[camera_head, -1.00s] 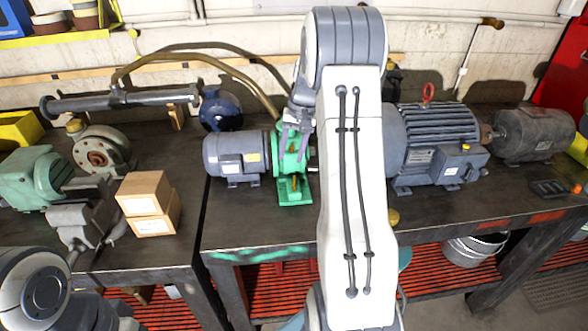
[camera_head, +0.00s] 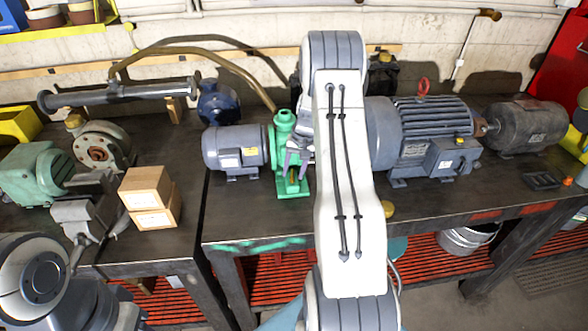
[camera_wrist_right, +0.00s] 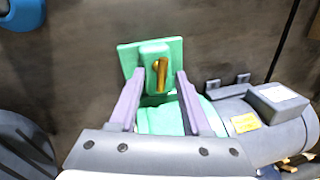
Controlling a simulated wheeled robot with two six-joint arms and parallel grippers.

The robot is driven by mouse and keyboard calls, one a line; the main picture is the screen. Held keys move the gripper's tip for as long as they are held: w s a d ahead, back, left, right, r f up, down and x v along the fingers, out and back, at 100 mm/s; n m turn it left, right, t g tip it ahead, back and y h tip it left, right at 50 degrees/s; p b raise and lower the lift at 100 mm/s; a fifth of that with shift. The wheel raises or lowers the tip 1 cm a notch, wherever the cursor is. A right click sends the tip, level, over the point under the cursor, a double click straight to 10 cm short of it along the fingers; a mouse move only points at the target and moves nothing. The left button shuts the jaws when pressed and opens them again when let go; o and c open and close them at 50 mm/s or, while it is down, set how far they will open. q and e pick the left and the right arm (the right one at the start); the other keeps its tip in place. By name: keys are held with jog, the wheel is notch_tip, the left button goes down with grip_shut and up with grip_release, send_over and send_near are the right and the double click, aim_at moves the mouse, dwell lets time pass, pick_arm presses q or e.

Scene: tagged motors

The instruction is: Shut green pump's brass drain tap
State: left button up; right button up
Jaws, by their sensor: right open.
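The green pump (camera_head: 284,135) stands on the bench, joined to a grey motor (camera_head: 235,148) on its left. Its brass drain tap (camera_wrist_right: 161,74) shows in the right wrist view on a green block above the pump's foot. The lever lies nearly up and down in that picture, tilted a little. In the head view the tap (camera_head: 292,177) is tiny. My right gripper (camera_head: 294,165) is open in front of the pump. In the wrist view its fingers (camera_wrist_right: 156,88) stand either side of the tap's lower end, apart from it. My left gripper is out of view.
A large grey motor (camera_head: 425,138) stands right of the pump, behind my right arm. Two cardboard boxes (camera_head: 148,197) and a vise (camera_head: 85,212) are to the left. A blue round housing (camera_head: 219,104) sits behind the small motor. The bench top (camera_head: 240,205) before that motor is clear.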

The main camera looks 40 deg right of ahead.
grip_shut()
